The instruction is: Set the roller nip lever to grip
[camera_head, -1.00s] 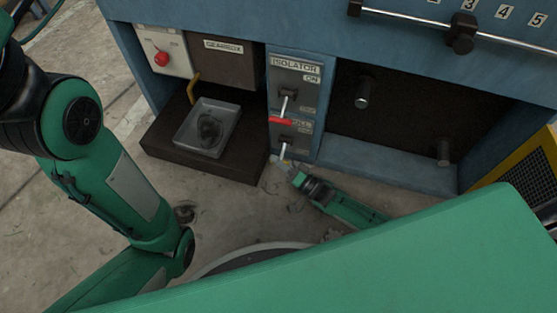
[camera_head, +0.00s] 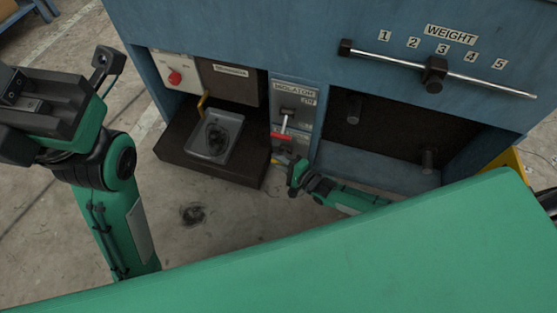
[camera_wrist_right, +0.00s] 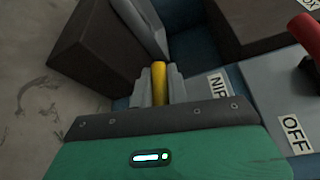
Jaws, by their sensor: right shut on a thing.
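The roller nip lever has a yellow grip (camera_wrist_right: 159,82), seen in the right wrist view between the fingers of my right gripper (camera_wrist_right: 159,88). The fingers are shut on it. In the head view my right gripper (camera_head: 283,159) is at the foot of the blue switch panel (camera_head: 305,138), under the isolator's lever, and hides most of the nip lever. A label reading NIP (camera_wrist_right: 218,86) is beside the grip in the wrist view; the rest of that label is hidden. My left arm is at the left, but its fingers do not show.
The isolator's red handle (camera_head: 282,135) is just above my right gripper. A grey tray (camera_head: 235,125) stands on a dark block (camera_head: 178,149) to the left. A red button (camera_head: 175,77) and a weight bar (camera_head: 480,80) are higher up. The floor in front is clear.

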